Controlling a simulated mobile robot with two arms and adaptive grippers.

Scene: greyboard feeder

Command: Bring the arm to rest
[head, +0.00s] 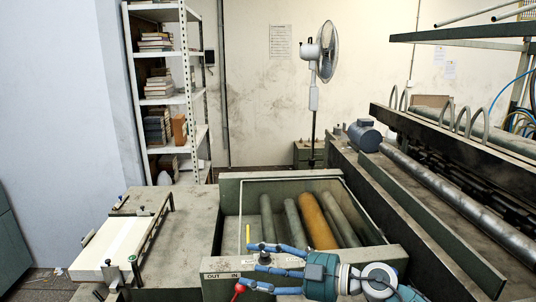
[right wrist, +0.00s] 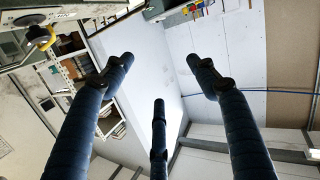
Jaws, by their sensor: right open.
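My right gripper (head: 248,266) reaches in from the lower right of the head view, in front of the feeder box (head: 330,259), its blue fingers pointing left. The right wrist view also shows this gripper (right wrist: 160,76), with its three dark blue fingers spread and nothing between them. The right arm is bent close to the box's front wall, near the OUT/IN label (head: 222,276). A red knob (head: 239,290) shows by the lower fingertip; whether they touch I cannot tell. My left gripper is not in view.
The box holds several rollers, one of them orange (head: 316,220). A white board (head: 113,245) lies on the left bench. A long machine with a steel roller (head: 455,213) stands at right. Shelves (head: 190,80) and a fan (head: 327,50) are at the back.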

